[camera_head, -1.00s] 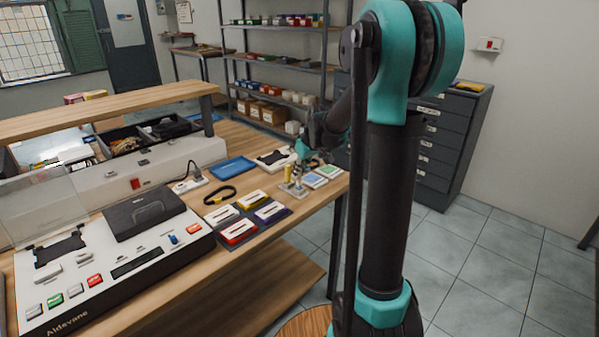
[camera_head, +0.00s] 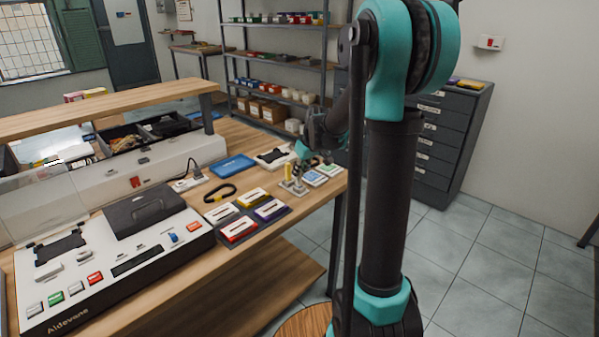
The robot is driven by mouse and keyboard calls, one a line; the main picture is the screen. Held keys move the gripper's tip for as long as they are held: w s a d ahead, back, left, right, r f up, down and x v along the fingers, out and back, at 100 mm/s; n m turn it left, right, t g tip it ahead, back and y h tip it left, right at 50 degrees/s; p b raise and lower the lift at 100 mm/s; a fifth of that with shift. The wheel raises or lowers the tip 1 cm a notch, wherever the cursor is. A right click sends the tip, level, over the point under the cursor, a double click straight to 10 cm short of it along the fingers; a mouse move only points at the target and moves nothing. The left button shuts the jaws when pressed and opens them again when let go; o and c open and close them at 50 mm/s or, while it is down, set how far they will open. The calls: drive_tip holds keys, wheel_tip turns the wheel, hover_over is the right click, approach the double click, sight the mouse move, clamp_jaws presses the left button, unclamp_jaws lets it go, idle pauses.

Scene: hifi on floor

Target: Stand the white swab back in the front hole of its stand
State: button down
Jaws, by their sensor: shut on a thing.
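The swab stand (camera_head: 294,187) is a small pale block near the right end of the wooden workbench. A yellow upright piece (camera_head: 288,172) stands at it. My gripper (camera_head: 303,158), with teal parts, is low over the stand and comes from behind my column. It is shut on the white swab (camera_head: 298,171), which shows only as a small pale upright shape just above or at the stand. The swab's lower end and the front hole are too small to make out, so I cannot tell whether it is in the hole.
Small cards (camera_head: 315,178) lie just right of the stand. Coloured boxes on a dark mat (camera_head: 288,211), a black strap (camera_head: 221,193) and a blue tray (camera_head: 232,165) lie to its left. A large white device (camera_head: 110,262) fills the bench's left part.

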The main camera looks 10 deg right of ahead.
drive_tip(key=shift+f, duration=0.15)
drive_tip(key=c, duration=1.4)
unclamp_jaws()
drive_tip(key=shift+c, duration=0.2)
drive_tip(key=w+a+r+v, duration=0.1)
drive_tip(key=v, duration=1.6)
drive_tip(key=shift+w+r, duration=0.2)
drive_tip(key=shift+w, duration=0.1)
drive_tip(key=shift+f, duration=0.1)
drive_tip(key=s+d+f+m+h, duration=0.1)
drive_tip(key=s+f+m, duration=0.4)
drive_tip(key=s+f, duration=1.9)
drive_tip(key=shift+s+d+f+m+h, duration=0.35)
drive_tip(key=shift+s+h, duration=0.25)
drive_tip(key=shift+s, duration=0.4)
